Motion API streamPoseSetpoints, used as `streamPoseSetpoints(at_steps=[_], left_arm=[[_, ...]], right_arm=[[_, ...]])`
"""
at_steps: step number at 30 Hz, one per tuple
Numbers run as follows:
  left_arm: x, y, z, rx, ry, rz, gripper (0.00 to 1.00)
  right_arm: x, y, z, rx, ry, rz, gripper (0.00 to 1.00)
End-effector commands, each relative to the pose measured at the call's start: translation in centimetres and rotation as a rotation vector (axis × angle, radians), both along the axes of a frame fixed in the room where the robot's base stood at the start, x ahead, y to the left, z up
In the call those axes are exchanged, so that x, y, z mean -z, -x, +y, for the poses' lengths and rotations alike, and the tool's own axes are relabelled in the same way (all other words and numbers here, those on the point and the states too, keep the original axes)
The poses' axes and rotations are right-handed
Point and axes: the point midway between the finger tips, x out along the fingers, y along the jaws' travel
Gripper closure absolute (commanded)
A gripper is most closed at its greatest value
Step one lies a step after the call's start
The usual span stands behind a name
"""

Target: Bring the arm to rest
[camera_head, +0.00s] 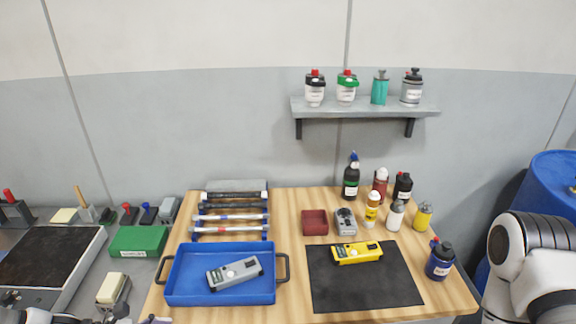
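My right arm (530,262) shows as white and dark links at the right edge, beside the wooden table. Its gripper is outside the picture. Of my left arm (38,318), only small white and dark parts show along the bottom left edge. A small dark tip (155,320) at the bottom edge, just below the blue tray, may be part of my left gripper; its fingers are too cut off to read.
The blue tray (182,291) holds a grey meter (235,273). A yellow meter (357,252) lies on the black mat (365,290). Several bottles stand at the table's back right, one blue bottle (440,262) nearest my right arm. A wall shelf (365,108) holds several bottles.

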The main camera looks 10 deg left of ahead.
Motion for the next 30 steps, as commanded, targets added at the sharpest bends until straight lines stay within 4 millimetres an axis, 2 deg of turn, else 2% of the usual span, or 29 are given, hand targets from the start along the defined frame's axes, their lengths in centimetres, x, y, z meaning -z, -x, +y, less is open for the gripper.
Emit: streamPoseSetpoints(at_steps=[5,10,14,15,18,21,24,26,30], left_arm=[[1.5,1.8,-2.6,0.160,-0.068,0.066,0.15],[3.9,5.2,-5.4,0.388,-0.187,0.141,0.15],[6.7,9.6,-7.4,0.672,-0.347,0.187,0.15],[7.7,11.3,-7.8,0.786,-0.410,0.191,0.15],[9.7,14.9,-8.1,1.075,-0.560,0.156,0.15],[11.0,17.2,-8.0,1.333,-0.677,0.069,0.15],[11.9,18.2,-8.0,1.567,-0.776,-0.075,0.15],[12.2,18.2,-8.3,1.697,-0.834,-0.200,0.15],[12.1,15.9,-9.0,1.810,-0.955,-0.473,0.15]], right_arm=[[0.5,0.0,0.0,0.000,0.000,0.000,1.00],[1.0,0.0,0.0,0.000,0.000,0.001,1.00],[1.5,0.0,0.0,0.000,0.000,0.001,1.00],[1.7,0.0,0.0,0.000,0.000,0.001,1.00],[2.0,0.0,0.0,0.000,0.000,0.001,1.00],[2.3,0.0,0.0,0.000,0.000,0.001,1.00],[2.4,0.0,0.0,0.000,0.000,0.001,1.00],[2.5,0.0,0.0,0.000,0.000,0.001,1.00],[2.4,0.0,0.0,0.000,0.000,0.001,1.00]])
